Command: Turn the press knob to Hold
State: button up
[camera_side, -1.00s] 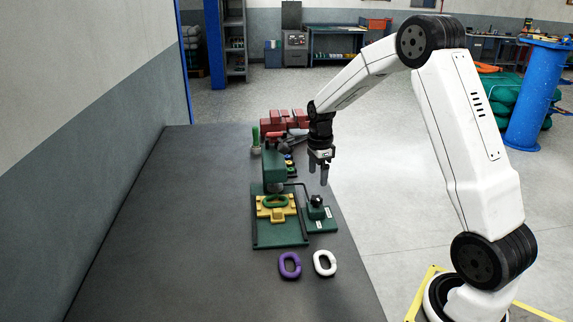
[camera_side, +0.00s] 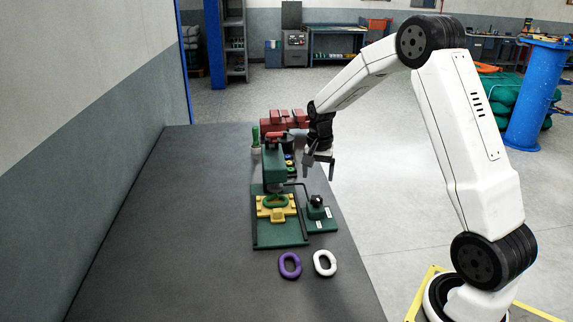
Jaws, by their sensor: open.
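The press (camera_side: 275,168) is a green machine on a green base plate (camera_side: 282,240), standing on the dark table. A green link lies in its yellow fixture (camera_side: 264,212). The black press knob (camera_side: 316,200) sits on a small green control box (camera_side: 321,222) at the right of the press; its pointer and labels are too small to read. My gripper (camera_side: 319,172) is open and empty, pointing down. In the picture it is above the knob and apart from it.
A purple link (camera_side: 290,265) and a white link (camera_side: 325,262) lie on the table in front of the press. Red blocks (camera_side: 285,120) and a green-handled tool (camera_side: 255,138) stand behind it. The table's left side (camera_side: 160,220) is clear.

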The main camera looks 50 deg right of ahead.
aim_at(316, 198)
jog(key=n, duration=0.5)
jog(key=shift+n, duration=0.3)
jog(key=n, duration=0.9)
jog(key=shift+n, duration=0.3)
jog(key=n, duration=0.5)
jog(key=shift+f, duration=0.1)
jog(key=shift+f, duration=3.8)
jog(key=shift+c, duration=0.2)
grip_shut()
